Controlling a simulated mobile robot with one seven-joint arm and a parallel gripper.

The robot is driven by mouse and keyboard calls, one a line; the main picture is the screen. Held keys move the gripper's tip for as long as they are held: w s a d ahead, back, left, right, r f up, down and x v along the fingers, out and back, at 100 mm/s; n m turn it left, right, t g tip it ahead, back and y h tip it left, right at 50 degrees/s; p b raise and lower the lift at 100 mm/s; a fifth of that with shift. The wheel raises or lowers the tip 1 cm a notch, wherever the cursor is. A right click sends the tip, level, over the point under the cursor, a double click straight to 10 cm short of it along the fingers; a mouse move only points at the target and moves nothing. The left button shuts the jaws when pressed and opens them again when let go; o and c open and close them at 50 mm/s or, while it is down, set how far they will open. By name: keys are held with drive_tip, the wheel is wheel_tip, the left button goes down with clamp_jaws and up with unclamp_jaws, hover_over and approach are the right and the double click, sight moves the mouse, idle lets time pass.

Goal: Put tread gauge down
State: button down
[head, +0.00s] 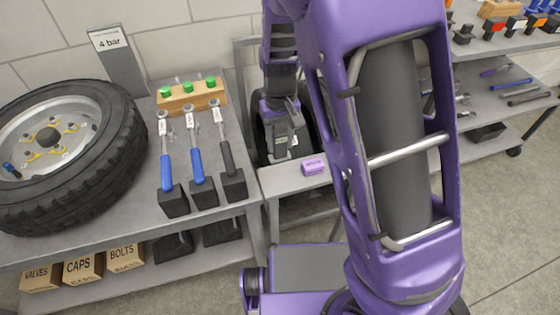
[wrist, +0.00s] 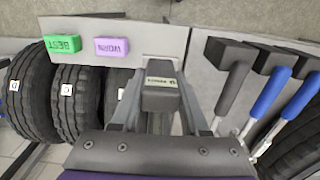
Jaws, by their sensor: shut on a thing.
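My gripper (wrist: 161,88) is shut on the tread gauge (wrist: 160,99), a dark block with a small pale label at its far end. In the head view my gripper (head: 284,140) hangs over the narrow grey bench (head: 283,184), left of a purple block (head: 313,166). The wrist view shows this purple block (wrist: 112,47), marked WORN, with a green block (wrist: 63,44), marked BEST, beside it on the bench top. The green block is hidden in the head view. I cannot tell whether the gauge touches the bench.
Several tyres (wrist: 75,100) with white tags stand by the bench. On the left table (head: 125,230), wrenches (head: 197,150) stand in black blocks close to my gripper, near a large tyre (head: 120,150) and a 4 bar sign (head: 110,42). Tool shelves (head: 500,90) are at right.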

drive_tip(key=shift+r, duration=0.2)
drive_tip(key=shift+b, duration=0.35)
wheel_tip(320, 180, down, 10)
drive_tip(key=shift+r+b, duration=0.1)
drive_tip(key=shift+b, duration=0.85)
drive_tip(key=shift+c, duration=2)
unclamp_jaws()
wheel_tip(320, 180, up, 12)
drive_tip(key=shift+p, duration=1.15)
